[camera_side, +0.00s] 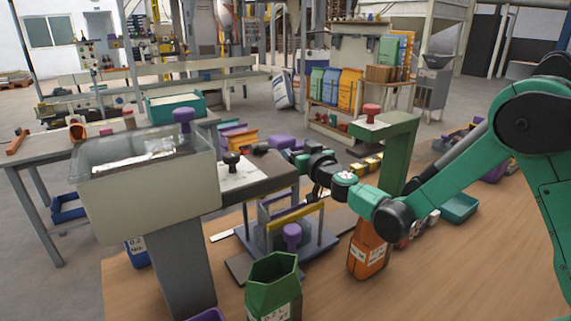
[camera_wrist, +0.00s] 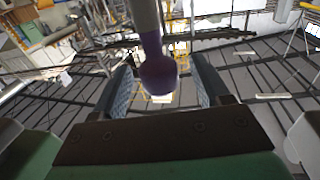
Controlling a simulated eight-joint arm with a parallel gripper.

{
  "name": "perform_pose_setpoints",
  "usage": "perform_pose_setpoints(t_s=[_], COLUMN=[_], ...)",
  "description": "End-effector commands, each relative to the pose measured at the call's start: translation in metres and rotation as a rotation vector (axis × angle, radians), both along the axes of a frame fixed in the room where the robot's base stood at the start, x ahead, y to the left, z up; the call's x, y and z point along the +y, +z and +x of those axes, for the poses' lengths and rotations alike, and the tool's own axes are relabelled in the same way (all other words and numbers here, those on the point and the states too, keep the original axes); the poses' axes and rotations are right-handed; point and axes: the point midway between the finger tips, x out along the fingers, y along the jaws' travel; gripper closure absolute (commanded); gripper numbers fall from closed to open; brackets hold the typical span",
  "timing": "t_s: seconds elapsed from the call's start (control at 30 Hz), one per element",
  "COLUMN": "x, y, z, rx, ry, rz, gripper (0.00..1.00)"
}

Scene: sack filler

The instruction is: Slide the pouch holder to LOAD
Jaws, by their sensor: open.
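The likely pouch holder (camera_side: 318,243) is a grey-blue frame with a yellow bar, standing on the bench below my gripper in the side view. A purple knob (camera_side: 291,235) is on its front. My gripper (camera_side: 302,166) is above the frame, beside the end of the filler's dark spout arm (camera_side: 262,172). In the wrist view my gripper (camera_wrist: 163,85) is open, with a purple knob (camera_wrist: 157,75) on a grey stem showing between the fingers. I cannot tell which knob this is, or whether the fingers touch it. No LOAD mark is legible.
A green open bin (camera_side: 272,285) and an orange pouch (camera_side: 368,248) stand in front, near the frame. The hopper (camera_side: 150,185) is at left; a green post with a red knob (camera_side: 371,112) stands at right. The wooden bench front right is clear.

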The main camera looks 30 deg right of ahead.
Motion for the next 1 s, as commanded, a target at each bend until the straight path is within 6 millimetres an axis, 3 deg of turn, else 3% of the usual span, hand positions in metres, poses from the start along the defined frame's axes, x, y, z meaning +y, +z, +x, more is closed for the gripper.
perform_pose_setpoints(t_s=[0.2,0.47,0.57,0.73,1.0], x=[-0.004,-0.004,-0.004,-0.004,-0.004], y=[0.001,0.001,0.001,0.001,0.001], z=[0.020,0.022,0.022,0.022,0.022], rx=[0.000,0.000,0.000,0.000,0.000], ry=[-0.001,0.000,0.000,0.000,0.000], rz=[0.000,0.000,0.000,0.000,0.000], gripper=[0.31,0.31,0.54,1.00,1.00])
